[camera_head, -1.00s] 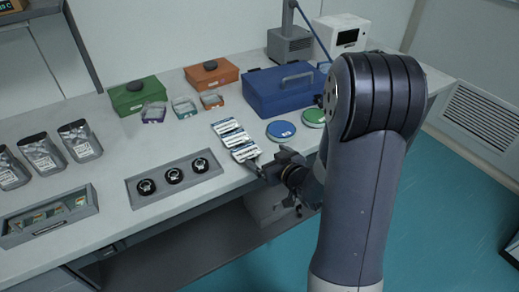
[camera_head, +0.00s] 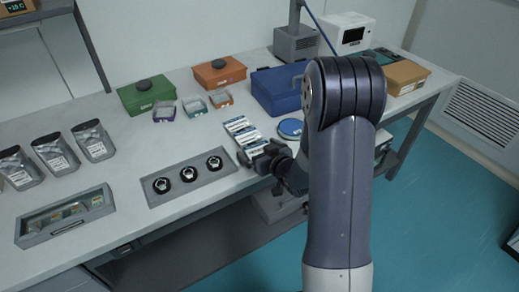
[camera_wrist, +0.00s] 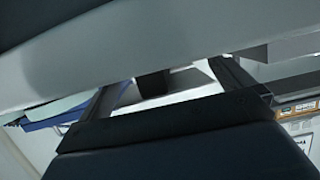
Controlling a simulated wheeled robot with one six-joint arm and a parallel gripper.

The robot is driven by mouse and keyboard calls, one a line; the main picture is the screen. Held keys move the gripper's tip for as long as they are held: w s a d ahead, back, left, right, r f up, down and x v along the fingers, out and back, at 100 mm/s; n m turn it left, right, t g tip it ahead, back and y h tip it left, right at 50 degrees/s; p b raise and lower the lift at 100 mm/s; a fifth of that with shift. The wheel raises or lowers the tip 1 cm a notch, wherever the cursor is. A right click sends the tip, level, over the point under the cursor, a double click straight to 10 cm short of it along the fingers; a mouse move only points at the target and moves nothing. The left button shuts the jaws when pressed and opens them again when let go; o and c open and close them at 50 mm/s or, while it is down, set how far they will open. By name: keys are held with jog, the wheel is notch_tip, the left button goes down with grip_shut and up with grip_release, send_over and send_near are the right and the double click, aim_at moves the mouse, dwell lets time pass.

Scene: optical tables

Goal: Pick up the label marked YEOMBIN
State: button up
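Several white labels with blue and dark print (camera_head: 243,134) lie in a row near the front edge of the bench. Their writing is too small to read, so I cannot tell which is marked YEOMBIN. My gripper (camera_head: 257,158) is low at the near end of this row, close to the nearest label and partly covering it. I cannot tell whether it touches. In the wrist view, the two dark fingers of my gripper (camera_wrist: 170,88) stand apart with no label visibly held between them. The labels cannot be made out there.
A grey tray with three round black items (camera_head: 150,193) lies left of my gripper. A blue round dish (camera_head: 290,128) is just right of the labels, partly behind my arm. A blue toolbox (camera_head: 275,92) and small open boxes (camera_head: 193,106) stand behind.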

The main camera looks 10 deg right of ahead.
jog(key=c, duration=1)
jog(key=shift+o, duration=0.2)
